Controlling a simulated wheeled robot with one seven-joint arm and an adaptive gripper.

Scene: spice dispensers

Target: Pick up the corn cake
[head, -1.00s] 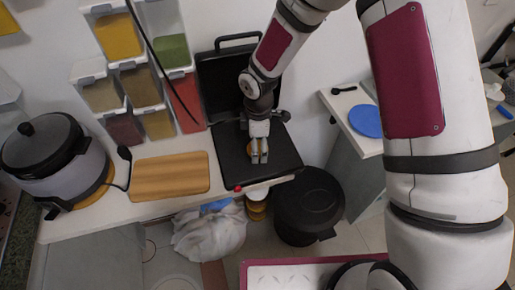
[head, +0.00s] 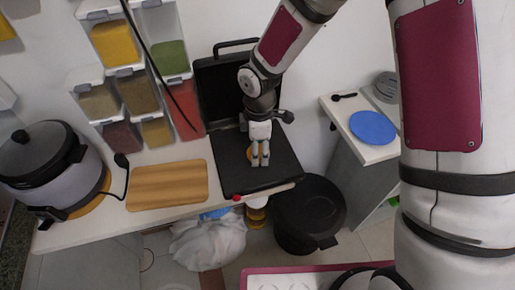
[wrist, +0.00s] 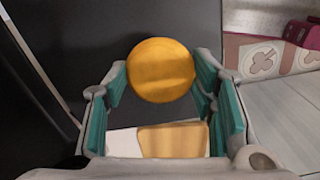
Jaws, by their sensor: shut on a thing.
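The corn cake (wrist: 160,70) is a round, flat, orange-yellow disc. In the wrist view it sits between the teal-padded fingertips of my gripper (wrist: 162,88), which is shut on it. In the head view the gripper (head: 260,162) points down over the black plate of the open griddle (head: 275,176). There the cake (head: 249,154) shows as a small orange edge beside the fingers, mostly hidden by them. I cannot tell whether the cake touches the plate or is just above it.
The griddle's raised lid (head: 207,80) stands behind. A wooden board (head: 167,186) and a rice cooker (head: 45,165) are to the left, below stacked spice dispensers (head: 155,98). A black bin (head: 308,215) stands below the counter. A blue plate (head: 373,127) lies on the right-hand table.

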